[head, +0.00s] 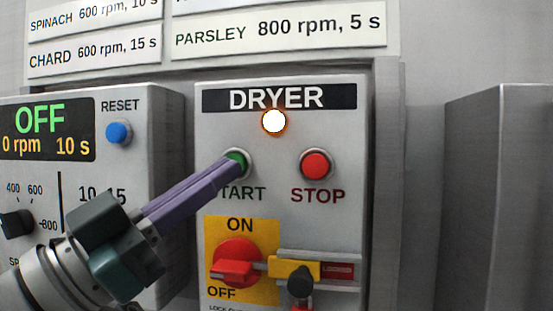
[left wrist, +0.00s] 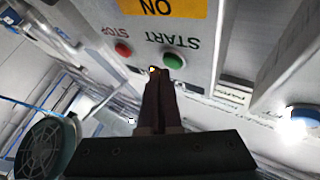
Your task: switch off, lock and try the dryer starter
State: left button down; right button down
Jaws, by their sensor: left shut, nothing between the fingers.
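The dryer starter (head: 348,110) fills the middle of the head view, with its round lamp (head: 273,121) glowing white and orange. My left gripper (head: 232,165) is shut and empty, its purple fingertips at the green START button (head: 240,157), covering part of it. Contact or pressing cannot be told. In the left wrist view the green button (left wrist: 174,61) shows just beyond the fingertips (left wrist: 160,73). The red STOP button (head: 315,165) is clear. The red switch handle (head: 236,268) lies nearly level. A yellow sliding bolt (head: 292,266) with a black knob (head: 300,282) reaches the handle, beside a red LOCKED label (head: 337,271).
A control box (head: 140,110) at left has a display (head: 45,132) reading OFF, 0 rpm, 10 s, a blue RESET button (head: 118,133) and a black dial (head: 15,224). Speed labels (head: 280,30) hang above. A grey box (head: 500,200) stands at right.

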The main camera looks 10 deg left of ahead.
pick_arm(q)
jog(key=shift+s, duration=0.25)
jog(key=s+p, duration=0.2)
jog(key=s, duration=0.3)
jog(key=shift+a, duration=0.1)
dwell(0.3)
dwell(0.4)
